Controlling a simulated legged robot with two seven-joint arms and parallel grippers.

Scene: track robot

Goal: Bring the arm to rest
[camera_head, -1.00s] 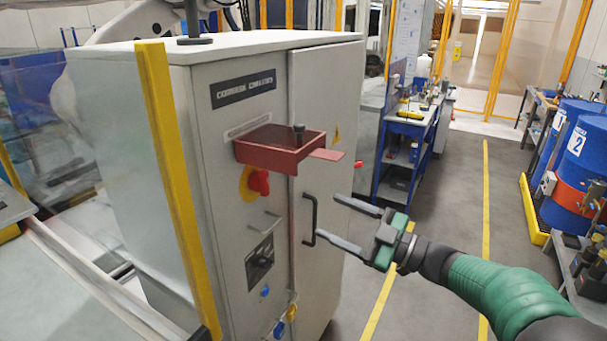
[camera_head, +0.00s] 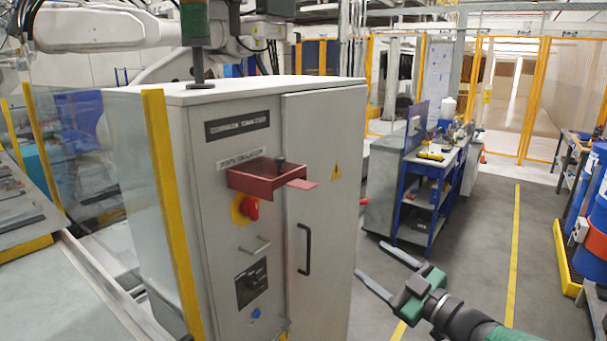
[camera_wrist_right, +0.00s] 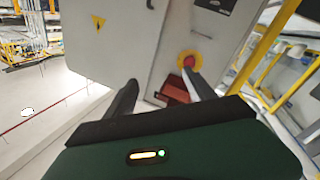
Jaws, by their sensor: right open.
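My right gripper (camera_head: 390,268) is at the lower right of the head view, its arm coming in from the bottom right. Its two fingers are apart with nothing between them. It is to the right of the grey control cabinet (camera_head: 322,190) and apart from it. In the right wrist view, the open fingers (camera_wrist_right: 160,95) point toward the cabinet (camera_wrist_right: 110,40), which is seen tilted. My left gripper is not in view.
The cabinet front carries a red tray (camera_head: 262,178), a red knob (camera_head: 251,208) and a black handle (camera_head: 304,250). A blue workbench (camera_head: 428,200) stands behind the gripper. Blue drums (camera_head: 594,200) stand at the right. The grey floor (camera_head: 470,240) between is clear.

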